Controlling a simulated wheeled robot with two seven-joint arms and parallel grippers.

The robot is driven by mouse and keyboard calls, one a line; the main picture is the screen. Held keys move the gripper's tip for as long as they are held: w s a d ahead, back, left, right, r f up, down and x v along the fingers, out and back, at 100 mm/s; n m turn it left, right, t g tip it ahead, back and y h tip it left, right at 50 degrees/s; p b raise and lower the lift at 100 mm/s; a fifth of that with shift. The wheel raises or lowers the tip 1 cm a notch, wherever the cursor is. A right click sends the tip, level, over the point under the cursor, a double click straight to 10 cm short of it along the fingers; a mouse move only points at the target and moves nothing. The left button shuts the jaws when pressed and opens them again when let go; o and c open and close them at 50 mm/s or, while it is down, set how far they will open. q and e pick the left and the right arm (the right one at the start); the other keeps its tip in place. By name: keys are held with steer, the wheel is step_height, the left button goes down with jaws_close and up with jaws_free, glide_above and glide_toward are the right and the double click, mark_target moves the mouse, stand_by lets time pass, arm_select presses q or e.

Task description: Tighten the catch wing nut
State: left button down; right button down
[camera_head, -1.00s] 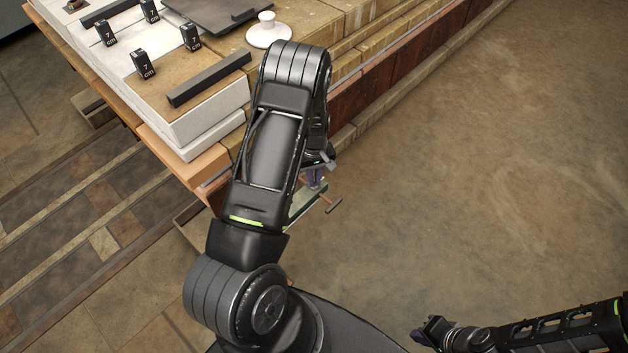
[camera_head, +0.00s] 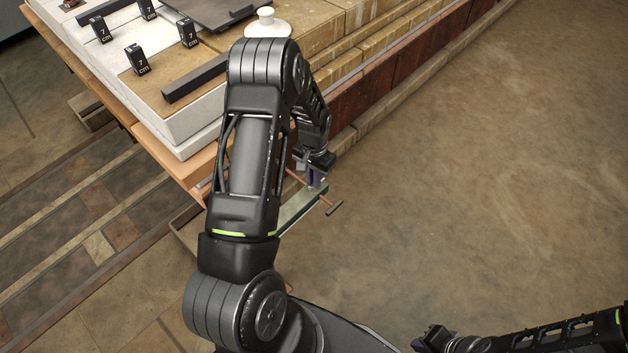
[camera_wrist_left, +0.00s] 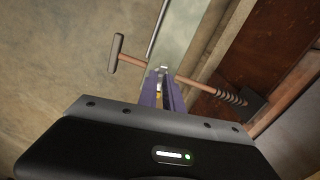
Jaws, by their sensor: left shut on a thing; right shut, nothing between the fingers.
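My left gripper (camera_head: 316,178) has purple fingers and reaches down to a green plate (camera_head: 298,208) beside the low wall. In the left wrist view the fingers (camera_wrist_left: 163,88) are shut at a copper-coloured rod (camera_wrist_left: 190,82) that crosses the plate. A small pale metal piece (camera_wrist_left: 163,69) shows at the fingertips; it looks like the catch wing nut, but the fingers hide most of it. The rod has a T-shaped end (camera_wrist_left: 116,53) on one side and a coiled part (camera_wrist_left: 231,96) on the other. My right gripper (camera_head: 436,339) is shut and empty at the lower right.
The stepped wall (camera_head: 350,105) runs along behind the plate. On its top are black blocks marked 7 cm (camera_head: 137,60), a dark bar (camera_head: 195,79) and a white knobbed disc (camera_head: 263,24). The brown floor (camera_head: 480,180) to the right is clear.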

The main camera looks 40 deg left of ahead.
arm_select(q)
steer(key=shift+m, duration=0.8)
steer(key=c, duration=1.5)
jaws_free()
step_height(320, 180, up, 8)
steer(key=shift+f+p, duration=0.1)
steer(key=shift+p, duration=0.25)
